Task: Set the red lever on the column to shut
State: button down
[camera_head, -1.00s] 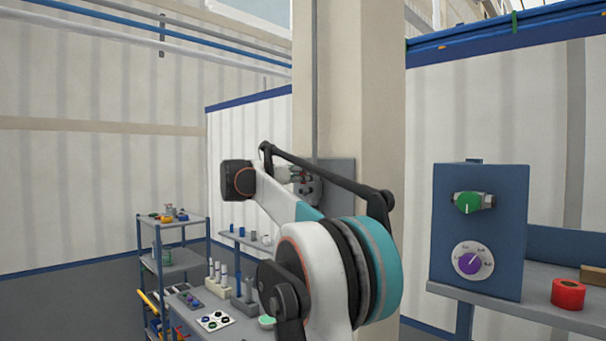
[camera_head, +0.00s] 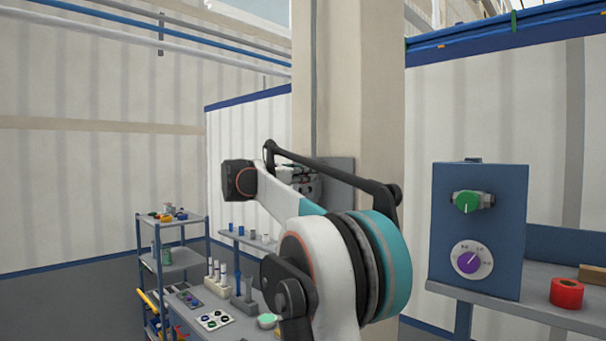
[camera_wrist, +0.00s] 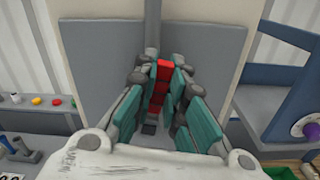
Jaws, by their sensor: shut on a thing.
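The red lever (camera_wrist: 160,88) shows in the wrist view between the two teal-padded fingers of my gripper (camera_wrist: 164,100). The gripper is shut on the lever. A grey plate (camera_wrist: 105,55) stands behind it on the column, and the column (camera_head: 350,80) rises tall and beige in the head view. In the head view my arm reaches to the plate (camera_head: 338,175), and the lever and fingertips are mostly hidden behind the arm. The fingers and the arm hide the lever's base and any markings.
A blue panel (camera_head: 445,225) with a green valve (camera_head: 467,202) and a purple dial (camera_head: 469,262) stands at the right, beside a red roll (camera_head: 567,293) on a shelf.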

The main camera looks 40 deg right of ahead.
jog(key=s+f+m+b, duration=0.1)
jog(key=s+f+m, duration=0.3)
jog(key=m, duration=1.2)
jog(key=shift+s+d+f+b, duration=0.2)
jog(key=shift+s+f+b, duration=0.1)
jog(key=shift+f, duration=0.55)
jog(key=c, duration=1.6)
grip_release()
jog(key=a, duration=1.2)
jog(key=shift+s, duration=0.4)
